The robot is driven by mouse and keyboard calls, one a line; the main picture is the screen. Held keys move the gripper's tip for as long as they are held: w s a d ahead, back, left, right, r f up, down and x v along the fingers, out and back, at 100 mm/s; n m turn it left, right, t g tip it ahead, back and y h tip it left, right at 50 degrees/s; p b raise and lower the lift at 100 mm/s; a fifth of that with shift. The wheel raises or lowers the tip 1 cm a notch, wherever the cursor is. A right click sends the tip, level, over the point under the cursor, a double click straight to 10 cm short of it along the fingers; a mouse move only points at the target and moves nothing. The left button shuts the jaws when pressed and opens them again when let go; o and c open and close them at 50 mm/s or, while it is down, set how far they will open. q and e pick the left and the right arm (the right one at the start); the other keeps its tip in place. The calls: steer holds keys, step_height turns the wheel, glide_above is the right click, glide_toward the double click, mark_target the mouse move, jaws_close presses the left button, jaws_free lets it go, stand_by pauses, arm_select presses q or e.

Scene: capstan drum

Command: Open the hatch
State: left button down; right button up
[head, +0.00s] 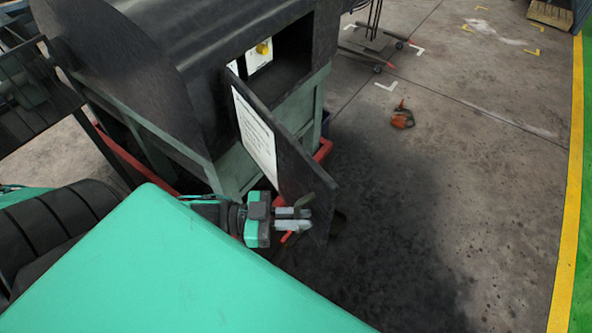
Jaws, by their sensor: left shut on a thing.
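The hatch (291,165) is a dark flat panel with a white printed sheet on its inner face. It stands swung out from the dark capstan drum housing (178,52), and a dark opening (290,62) shows behind it. Inside the opening are a pale panel and a small yellow part. My left gripper (300,219) is at the lower free edge of the hatch, its fingers shut on the hatch. The exact contact is partly hidden. My right gripper is not in view.
The housing sits on a grey-green frame (232,170) with red parts near the floor. An orange object (402,117) lies on the floor to the right. A wheeled stand (372,40) is at the back.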

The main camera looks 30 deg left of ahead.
arm_select(q)
steer(key=c, duration=1.8)
jaws_free()
steer(key=shift+v, duration=6.9)
steer(key=shift+f, duration=0.15)
